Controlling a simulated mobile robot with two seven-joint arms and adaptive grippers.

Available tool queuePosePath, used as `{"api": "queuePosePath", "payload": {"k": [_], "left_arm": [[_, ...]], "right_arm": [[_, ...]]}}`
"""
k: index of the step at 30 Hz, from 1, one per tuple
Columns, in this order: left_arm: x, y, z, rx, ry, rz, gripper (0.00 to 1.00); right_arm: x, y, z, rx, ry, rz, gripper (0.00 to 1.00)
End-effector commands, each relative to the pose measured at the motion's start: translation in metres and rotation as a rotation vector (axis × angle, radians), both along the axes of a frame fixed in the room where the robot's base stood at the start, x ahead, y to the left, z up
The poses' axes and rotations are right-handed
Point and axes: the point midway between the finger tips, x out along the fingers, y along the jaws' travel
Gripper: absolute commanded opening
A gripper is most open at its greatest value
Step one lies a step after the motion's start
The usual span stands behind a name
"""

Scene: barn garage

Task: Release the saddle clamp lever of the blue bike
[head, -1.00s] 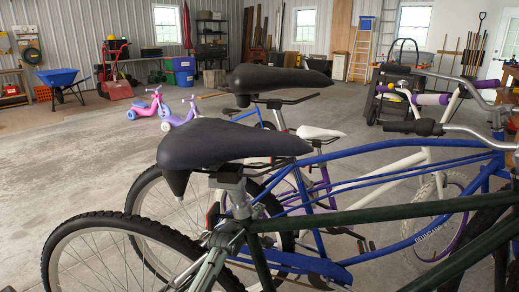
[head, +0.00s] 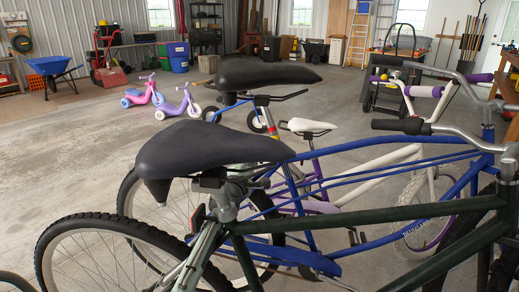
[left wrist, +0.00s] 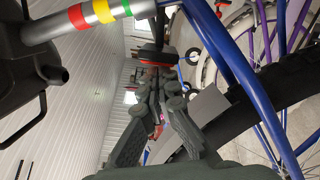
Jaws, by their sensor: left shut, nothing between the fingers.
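The blue bike's frame (head: 398,155) stands behind a dark green bike. Its black saddle (head: 268,74) sits on a seat post (head: 267,118) with coloured bands. In the left wrist view this post (left wrist: 85,22) has red, yellow and green bands and ends in a silver collar by the blue tubes (left wrist: 222,55). My left gripper (left wrist: 157,58) is shut and empty, its tips just below the collar area. A dark piece (left wrist: 150,26) lies beyond the tips; I cannot tell whether it is the clamp lever or whether the tips touch it. My right gripper is not in view.
The green bike's saddle (head: 205,152) and frame (head: 375,217) stand in front of the blue bike. A white bike (head: 375,170) is close behind it. The concrete floor (head: 65,150) at left is clear.

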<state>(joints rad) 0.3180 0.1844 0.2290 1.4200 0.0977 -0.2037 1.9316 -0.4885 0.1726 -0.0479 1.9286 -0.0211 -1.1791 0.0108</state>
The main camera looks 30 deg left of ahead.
Motion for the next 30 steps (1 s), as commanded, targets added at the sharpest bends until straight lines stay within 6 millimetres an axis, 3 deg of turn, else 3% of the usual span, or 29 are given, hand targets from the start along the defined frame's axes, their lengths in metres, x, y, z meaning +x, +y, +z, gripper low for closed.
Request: {"api": "queuePosePath", "payload": {"k": [6, 13, 19, 30], "left_arm": [[0.041, 0.012, 0.000, 0.002, 0.001, 0.002, 0.00], [0.072, 0.020, 0.000, 0.002, 0.000, 0.001, 0.00], [0.082, 0.022, 0.000, 0.001, 0.001, 0.001, 0.00], [0.081, 0.024, 0.000, 0.002, 0.001, 0.001, 0.00]], "right_arm": [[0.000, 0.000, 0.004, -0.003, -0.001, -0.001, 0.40], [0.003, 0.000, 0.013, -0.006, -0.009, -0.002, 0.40], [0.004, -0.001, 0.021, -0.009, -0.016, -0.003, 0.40], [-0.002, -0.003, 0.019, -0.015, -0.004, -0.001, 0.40]]}}
